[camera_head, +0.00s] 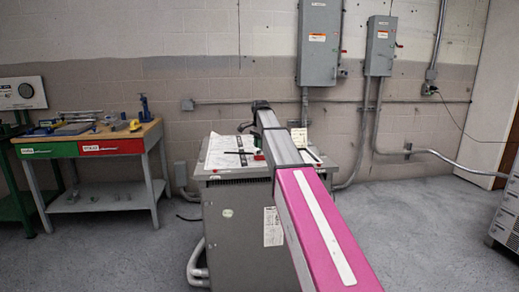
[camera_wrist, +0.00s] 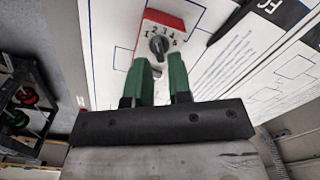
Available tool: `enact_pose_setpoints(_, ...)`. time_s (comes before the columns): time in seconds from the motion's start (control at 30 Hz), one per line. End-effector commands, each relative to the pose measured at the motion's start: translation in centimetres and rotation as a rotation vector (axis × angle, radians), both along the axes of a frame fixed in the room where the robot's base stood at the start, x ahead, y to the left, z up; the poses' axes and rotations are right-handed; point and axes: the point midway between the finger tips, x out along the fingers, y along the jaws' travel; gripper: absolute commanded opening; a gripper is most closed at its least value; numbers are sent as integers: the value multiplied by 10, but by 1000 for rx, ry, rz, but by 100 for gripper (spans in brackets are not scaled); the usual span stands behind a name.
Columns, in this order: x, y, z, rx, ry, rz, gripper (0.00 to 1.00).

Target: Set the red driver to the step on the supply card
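The red driver (camera_wrist: 176,22) shows at the top of the wrist view. It has a white dial face numbered 1 to 5 and a dark knob (camera_wrist: 159,46); I cannot tell which number the knob points to. My gripper (camera_wrist: 161,62) has two green fingers apart, just below the knob, with nothing seen between them. I cannot tell whether a fingertip touches the driver.
The grey transformer cabinet (camera_head: 232,227) has white printed sheets (camera_head: 221,152) on top. A workbench (camera_head: 98,147) with tools stands at left. Two grey boxes (camera_head: 319,45) (camera_head: 380,48) hang on the wall. The floor at right is mostly clear.

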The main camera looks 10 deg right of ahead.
Motion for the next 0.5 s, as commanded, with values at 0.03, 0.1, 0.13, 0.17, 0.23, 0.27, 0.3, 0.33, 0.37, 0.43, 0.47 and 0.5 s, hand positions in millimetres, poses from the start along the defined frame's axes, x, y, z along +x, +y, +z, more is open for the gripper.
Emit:
enact_pose_setpoints(0.03,0,0,-6,-1,1,0,19)
enact_pose_setpoints(0.1,0,0,-12,-1,1,0,19)
enact_pose_setpoints(0.13,0,0,-14,0,0,0,19)
enact_pose_setpoints(0.17,0,0,-16,0,0,0,19)
enact_pose_setpoints(0.23,0,0,-19,0,0,0,19)
enact_pose_setpoints(0.27,1,0,-19,0,0,0,19)
enact_pose_setpoints(0.3,1,0,-20,0,0,0,19)
enact_pose_setpoints(0.33,1,0,-20,0,0,0,19)
enact_pose_setpoints(0.37,1,0,-20,1,-1,0,19)
enact_pose_setpoints(0.43,1,0,-20,1,-1,0,19)
enact_pose_setpoints(0.47,1,0,-20,1,-1,0,19)
enact_pose_setpoints(0.5,1,0,-20,0,0,0,19)
